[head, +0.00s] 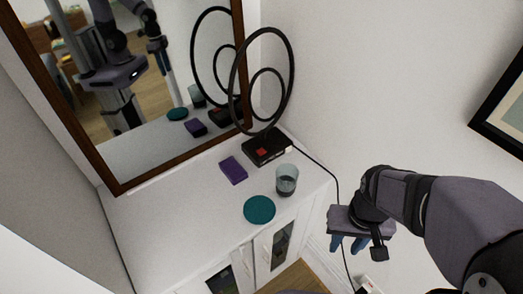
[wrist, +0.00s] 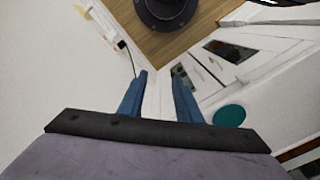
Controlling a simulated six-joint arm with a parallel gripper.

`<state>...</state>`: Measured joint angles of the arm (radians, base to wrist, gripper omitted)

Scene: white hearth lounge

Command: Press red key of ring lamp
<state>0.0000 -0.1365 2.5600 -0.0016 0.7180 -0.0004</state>
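The ring lamp (head: 291,75) stands at the back right corner of the white cabinet top in the head view. It has two dark upright rings on a black box base (head: 279,153). The red key (head: 262,152) is a small red patch on the front part of that base. My gripper (head: 348,247) is to the right of the cabinet, in front of the white wall, apart from the lamp. In the wrist view its two blue fingers (wrist: 160,95) stand apart with nothing between them. The lamp is not in the wrist view.
A clear glass (head: 287,180) stands right in front of the lamp base, beside a teal coaster (head: 259,210), which also shows in the wrist view (wrist: 228,116). A purple block (head: 233,170) lies left of the base. A framed mirror (head: 150,178) leans behind. A black cord (head: 325,168) runs off the right edge.

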